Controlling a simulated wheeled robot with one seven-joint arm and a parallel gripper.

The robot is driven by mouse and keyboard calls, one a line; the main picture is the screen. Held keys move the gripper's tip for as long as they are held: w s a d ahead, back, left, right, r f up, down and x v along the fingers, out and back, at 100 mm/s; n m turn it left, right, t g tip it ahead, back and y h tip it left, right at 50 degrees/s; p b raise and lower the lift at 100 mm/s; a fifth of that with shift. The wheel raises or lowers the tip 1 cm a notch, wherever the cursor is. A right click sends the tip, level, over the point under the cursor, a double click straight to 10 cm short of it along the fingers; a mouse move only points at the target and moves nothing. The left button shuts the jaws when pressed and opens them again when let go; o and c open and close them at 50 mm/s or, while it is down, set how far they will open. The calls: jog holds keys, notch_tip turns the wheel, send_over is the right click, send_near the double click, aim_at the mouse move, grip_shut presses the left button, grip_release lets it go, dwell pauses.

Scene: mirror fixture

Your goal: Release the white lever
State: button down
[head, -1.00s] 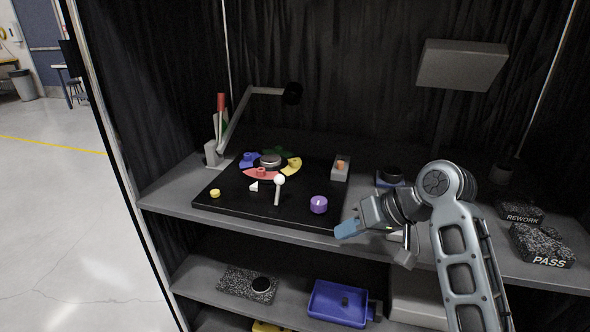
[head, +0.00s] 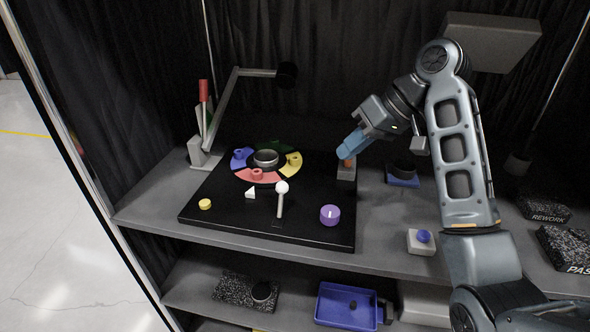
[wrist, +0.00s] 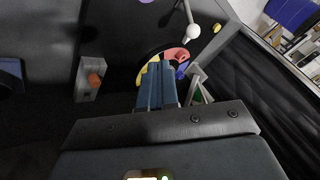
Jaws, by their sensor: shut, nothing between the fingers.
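The white lever (head: 281,200) stands upright on the front part of the black board (head: 215,215), with a round white knob on top. Its knob (wrist: 193,31) also shows at the top of the wrist view. My gripper (head: 345,152) is shut and empty. It is above the back right of the board, near the grey block with the orange switch (head: 347,165), and well apart from the lever. In the wrist view its blue fingers (wrist: 157,85) lie together.
A ring of coloured segments (head: 258,174) surrounds a grey disc behind the lever. A purple knob (head: 330,215), a white wedge (head: 251,193) and a yellow button (head: 205,204) are nearby. A lamp arm (head: 223,115) stands back left. A blue button on a pale box (head: 422,239) is at right.

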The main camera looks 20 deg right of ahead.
aim_at(281, 199)
jog(key=x, duration=1)
jog(key=shift+f, duration=0.1)
jog(key=shift+a+r+p, duration=0.15)
jog(key=shift+a+p, duration=0.15)
jog(key=shift+a, duration=0.3)
jog(key=shift+a+r+p, duration=0.15)
jog(key=shift+a+p, duration=0.1)
jog(key=shift+a, duration=1.1)
